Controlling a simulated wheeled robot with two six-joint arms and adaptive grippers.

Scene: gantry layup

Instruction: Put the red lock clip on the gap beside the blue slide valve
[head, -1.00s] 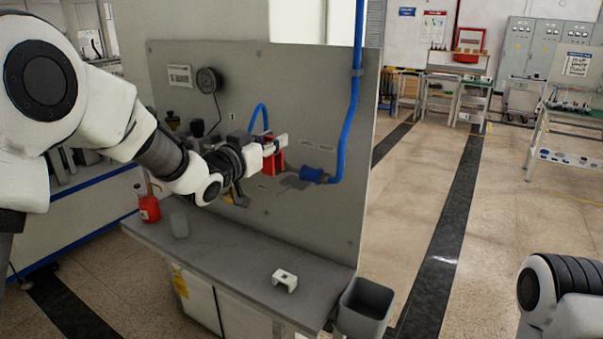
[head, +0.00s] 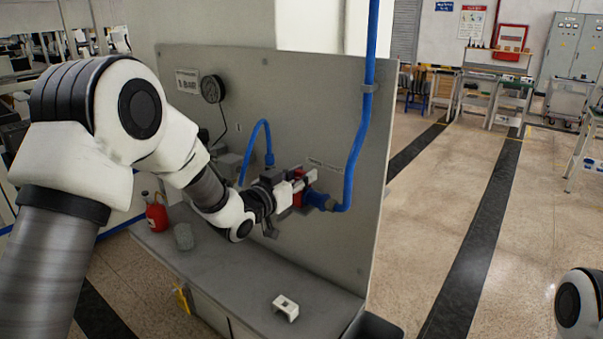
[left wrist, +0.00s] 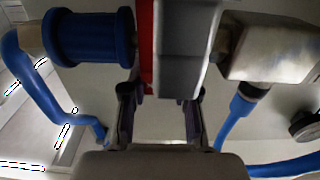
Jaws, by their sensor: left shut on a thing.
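The red lock clip (head: 299,194) is in front of the panel, at the end of my left gripper (head: 284,192). In the left wrist view its red edge (left wrist: 146,45) shows along a grey block ahead of the fingers of my left gripper (left wrist: 160,100). The gripper is shut on the clip. The blue slide valve (head: 317,201) is just right of the clip in the head view. In the left wrist view the valve (left wrist: 92,37) is left of the clip, close to it. The gap is hidden behind clip and gripper; I cannot tell whether the clip is seated. My right gripper is out of view.
A blue hose (head: 355,150) runs down the grey panel (head: 262,85) to the valve. A metal block (left wrist: 272,50) is right of the clip in the left wrist view. A red bottle (head: 157,217), a grey cup (head: 184,237) and a white bracket (head: 286,308) stand on the bench.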

